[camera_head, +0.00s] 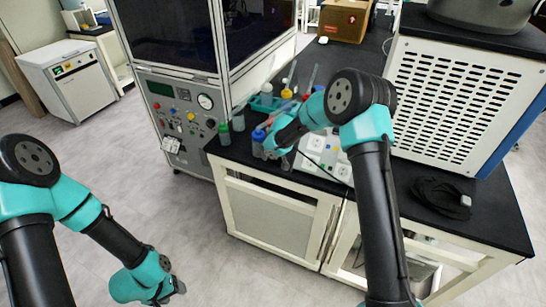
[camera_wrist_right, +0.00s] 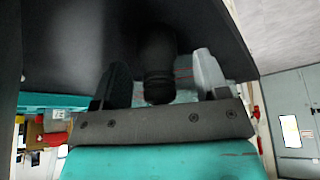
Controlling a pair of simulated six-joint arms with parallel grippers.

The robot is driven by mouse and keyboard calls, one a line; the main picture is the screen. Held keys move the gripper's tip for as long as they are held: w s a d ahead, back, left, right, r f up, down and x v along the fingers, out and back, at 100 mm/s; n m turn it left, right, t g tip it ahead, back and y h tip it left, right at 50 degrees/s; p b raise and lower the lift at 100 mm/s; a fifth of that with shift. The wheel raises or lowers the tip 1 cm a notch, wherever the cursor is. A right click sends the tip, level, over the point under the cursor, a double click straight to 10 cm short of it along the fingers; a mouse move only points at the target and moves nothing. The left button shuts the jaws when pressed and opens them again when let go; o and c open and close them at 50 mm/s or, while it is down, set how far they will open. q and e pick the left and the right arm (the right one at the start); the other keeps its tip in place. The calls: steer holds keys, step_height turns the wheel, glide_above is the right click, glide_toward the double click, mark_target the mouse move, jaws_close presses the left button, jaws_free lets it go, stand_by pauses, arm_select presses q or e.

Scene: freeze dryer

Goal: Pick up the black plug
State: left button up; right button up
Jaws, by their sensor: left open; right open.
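My right gripper (camera_wrist_right: 161,66) is open in its wrist view, one finger on either side of a dark, rounded, ribbed object that looks like the black plug (camera_wrist_right: 158,68). I cannot tell whether the fingers touch it. In the head view my right gripper is at the bench's left front edge, mostly hidden by its own wrist, and I cannot make out the plug there. A coiled black cable (camera_head: 437,197) lies on the bench at the right. My left gripper (camera_head: 178,287) is low over the floor at the lower left, open and away from the bench.
A blue-capped bottle (camera_head: 258,142) and a green-capped bottle (camera_head: 224,133) stand close to my right gripper. White socket boxes (camera_head: 312,148) and a teal rack (camera_head: 262,104) are also near. A large vented machine (camera_head: 450,105) stands on the bench at right. The floor around my left arm is clear.

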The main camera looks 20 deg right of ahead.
steer(key=shift+c, duration=0.5)
steer(key=c, duration=1)
steer(key=shift+r, duration=0.1)
steer(key=s+a, duration=0.3)
steer(key=s, duration=0.1)
steer(key=s+a, duration=0.4)
steer(key=s, duration=0.1)
steer(key=s+a, duration=0.4)
steer(key=s, duration=0.1)
steer(key=shift+a, duration=0.2)
